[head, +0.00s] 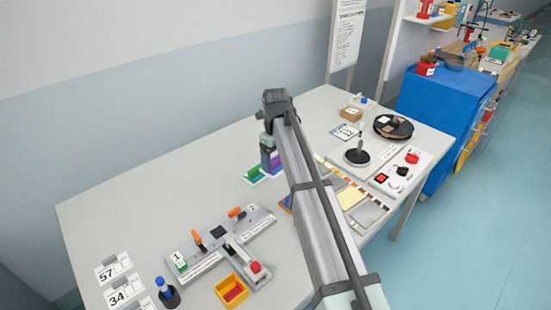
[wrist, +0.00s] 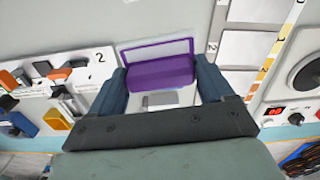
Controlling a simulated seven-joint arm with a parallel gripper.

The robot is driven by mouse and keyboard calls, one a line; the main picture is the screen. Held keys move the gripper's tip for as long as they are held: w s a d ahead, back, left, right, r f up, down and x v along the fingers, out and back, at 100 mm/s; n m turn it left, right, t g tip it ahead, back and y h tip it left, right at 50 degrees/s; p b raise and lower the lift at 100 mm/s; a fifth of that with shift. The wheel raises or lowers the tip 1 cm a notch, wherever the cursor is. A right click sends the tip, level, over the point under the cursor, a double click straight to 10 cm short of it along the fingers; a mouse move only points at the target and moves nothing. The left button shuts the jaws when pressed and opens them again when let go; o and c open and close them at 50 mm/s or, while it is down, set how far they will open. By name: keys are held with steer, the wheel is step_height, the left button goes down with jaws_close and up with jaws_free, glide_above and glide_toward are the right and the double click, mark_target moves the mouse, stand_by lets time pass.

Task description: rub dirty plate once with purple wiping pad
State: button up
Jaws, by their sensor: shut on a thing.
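The purple wiping pad (wrist: 160,72) is between my gripper's (wrist: 163,78) two blue fingers in the wrist view, and the gripper is shut on it. A purple-outlined slot (wrist: 150,50) shows just beyond and partly under the pad. In the head view my gripper (head: 268,145) is over the middle of the table, and the purple pad (head: 275,166) shows below it, beside a green pad (head: 253,174). Flat plates lie to the right, one yellowish (head: 351,197) and one grey (head: 368,213). I cannot tell which is the dirty plate. My arm hides part of that area.
A fixture with orange clamps (head: 236,212) and a yellow bin (head: 231,290) are at the front left. A black reel (head: 393,127), a spindle (head: 357,155) and a button panel (head: 402,172) are at the right. The table's back left is clear.

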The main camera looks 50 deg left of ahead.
steer(key=w+d, duration=0.6)
steer(key=d, duration=0.4)
steer(key=w+d, duration=0.6)
steer(key=d, duration=0.4)
steer(key=shift+f, duration=0.3)
